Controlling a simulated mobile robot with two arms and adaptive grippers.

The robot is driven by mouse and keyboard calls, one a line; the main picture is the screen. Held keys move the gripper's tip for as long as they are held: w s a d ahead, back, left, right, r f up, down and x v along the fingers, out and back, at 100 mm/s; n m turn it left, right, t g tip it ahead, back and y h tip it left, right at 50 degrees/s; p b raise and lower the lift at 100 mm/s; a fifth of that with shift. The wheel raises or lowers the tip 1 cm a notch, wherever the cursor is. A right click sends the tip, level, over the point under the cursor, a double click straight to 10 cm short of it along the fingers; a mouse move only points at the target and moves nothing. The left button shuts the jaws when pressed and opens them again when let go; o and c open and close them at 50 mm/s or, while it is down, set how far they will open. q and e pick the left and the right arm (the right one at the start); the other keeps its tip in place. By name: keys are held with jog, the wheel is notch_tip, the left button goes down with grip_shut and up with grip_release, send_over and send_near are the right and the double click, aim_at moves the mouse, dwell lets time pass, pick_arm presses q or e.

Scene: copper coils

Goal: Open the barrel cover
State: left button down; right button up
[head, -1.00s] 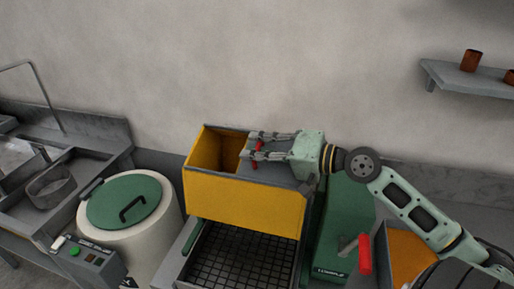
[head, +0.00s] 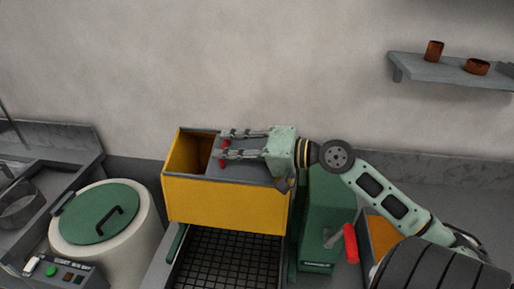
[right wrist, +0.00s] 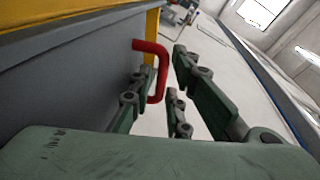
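The barrel cover (head: 97,212) is a round green lid with a black bar handle (head: 106,225). It lies flat on a cream barrel (head: 143,238) at the lower left of the head view. My right gripper (head: 224,146) is well to the right of it, above the grey top panel of a yellow box. Its fingers are spread apart. In the right wrist view a red handle (right wrist: 158,78) on the grey panel shows between the fingers, with no clear grip on it. My left gripper is not in view.
The yellow box (head: 225,202) stands over a dark grid tray (head: 228,262). A green machine (head: 322,215) with a red-handled lever (head: 350,243) is to its right. A control box (head: 58,271) stands before the barrel. A wall shelf (head: 445,72) holds copper-coloured pieces.

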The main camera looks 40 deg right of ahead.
jog(key=v, duration=1.1)
jog(key=shift+s+d+f, duration=0.1)
jog(key=shift+s+d, duration=0.05)
jog(key=shift+s, duration=0.05)
jog(key=shift+f, duration=0.1)
